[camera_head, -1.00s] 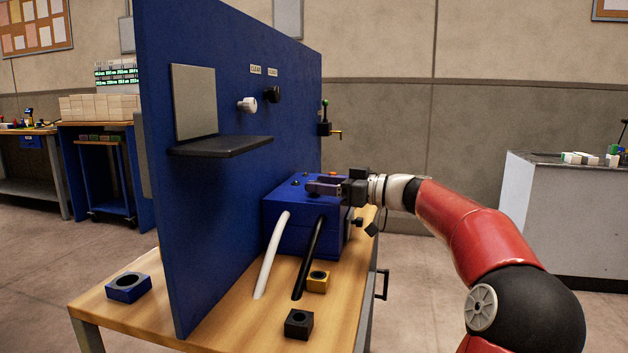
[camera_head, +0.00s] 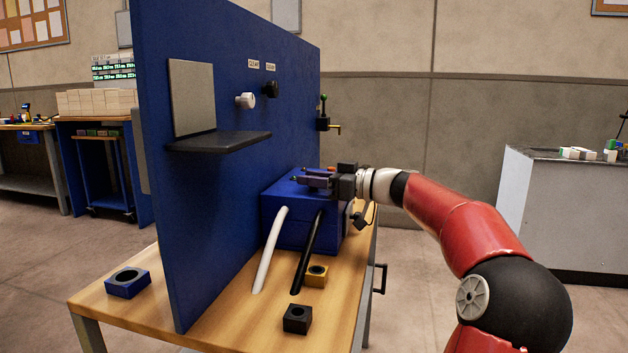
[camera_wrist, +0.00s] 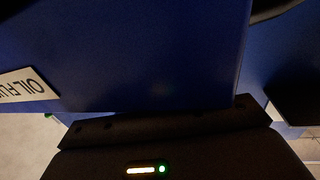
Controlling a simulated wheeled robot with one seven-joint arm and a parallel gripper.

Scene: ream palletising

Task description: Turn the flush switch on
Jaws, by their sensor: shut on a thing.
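The blue box (camera_head: 290,232) stands on the bench against the blue panel. My gripper (camera_head: 304,179) reaches in from the right, level with its top, its fingers pointing left. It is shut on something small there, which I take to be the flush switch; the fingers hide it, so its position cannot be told. In the wrist view, a blue surface (camera_wrist: 160,55) fills most of the picture. A white label (camera_wrist: 25,86) on it, cut off by the edge, reads "OIL FLU". The fingertips are not visible there.
The upright blue panel (camera_head: 240,75) carries a white knob (camera_head: 246,101), a black knob (camera_head: 271,89) and a dark shelf (camera_head: 220,143). White (camera_head: 270,250) and black (camera_head: 307,255) hoses run down from the box. Small socket blocks stand on the wooden bench (camera_head: 215,325).

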